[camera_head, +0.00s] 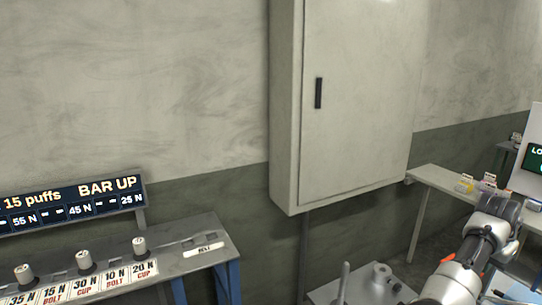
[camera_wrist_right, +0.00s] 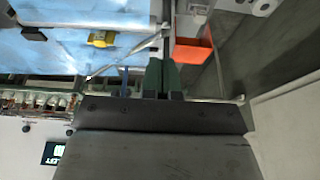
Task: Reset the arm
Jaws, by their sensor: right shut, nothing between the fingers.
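My right arm (camera_head: 466,268) reaches in from the lower right of the head view. My right gripper (camera_head: 500,207) is at its far end, in front of the light table on the right. In the right wrist view the fingers of my right gripper (camera_wrist_right: 162,68) are together, with nothing held between them. They hang above a gap between a blue-covered surface (camera_wrist_right: 85,55) and an orange bin (camera_wrist_right: 193,54). My left gripper is in neither view.
A grey cabinet (camera_head: 358,95) hangs on the wall. A bench (camera_head: 215,235) with several labelled weights and a lit sign (camera_head: 75,203) stands left. A light table (camera_head: 436,180) holds small items at right. In the wrist view, a yellow object (camera_wrist_right: 101,39) lies on the blue surface.

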